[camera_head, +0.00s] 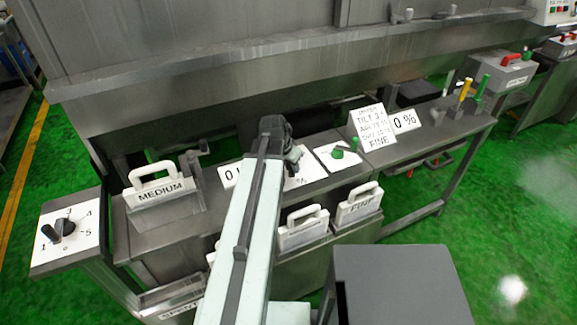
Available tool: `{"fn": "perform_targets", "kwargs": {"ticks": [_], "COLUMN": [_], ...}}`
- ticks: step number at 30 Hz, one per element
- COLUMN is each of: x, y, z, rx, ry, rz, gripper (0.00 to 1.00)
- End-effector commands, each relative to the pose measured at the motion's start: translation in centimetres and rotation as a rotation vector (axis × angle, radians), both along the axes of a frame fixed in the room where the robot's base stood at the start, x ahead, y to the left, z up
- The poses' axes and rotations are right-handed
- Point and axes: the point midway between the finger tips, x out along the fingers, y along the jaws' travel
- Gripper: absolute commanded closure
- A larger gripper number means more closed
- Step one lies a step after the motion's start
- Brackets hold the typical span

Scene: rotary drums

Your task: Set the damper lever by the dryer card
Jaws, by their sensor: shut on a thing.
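The card (370,116) stands upright on the bench right of centre. Its larger words seem to read "TILT 3" and "FINE"; the small lines between are too blurred to read. My gripper (294,157) is at the far end of my arm, low over the middle of the bench. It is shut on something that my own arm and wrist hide. A white plate with a small green handle (338,153) lies just right of it. Yellow (465,89) and green (482,86) handles stand upright at the bench's right end. I cannot tell which is the damper lever.
A "0 %" sign (404,121) stands beside the card. Another sign (229,175) is partly behind my arm. Handled white screens, "MEDIUM" (160,192) and "FINE" (358,206), sit in the bench. A numbered dial (67,228) is at left. A steel hood overhangs the back.

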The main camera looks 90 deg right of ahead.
Motion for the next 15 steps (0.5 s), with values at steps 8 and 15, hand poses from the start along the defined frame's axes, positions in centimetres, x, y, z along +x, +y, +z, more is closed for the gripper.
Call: {"fn": "perform_targets", "kwargs": {"ticks": [8,15], "x": [-1.0,-1.3], "y": [-0.5,-0.4], "z": [0.1,0.1], "rx": [-0.010,-0.007], "ry": [0.001,0.002], "rz": [-0.014,-0.019], "gripper": [1.00,0.54]}}
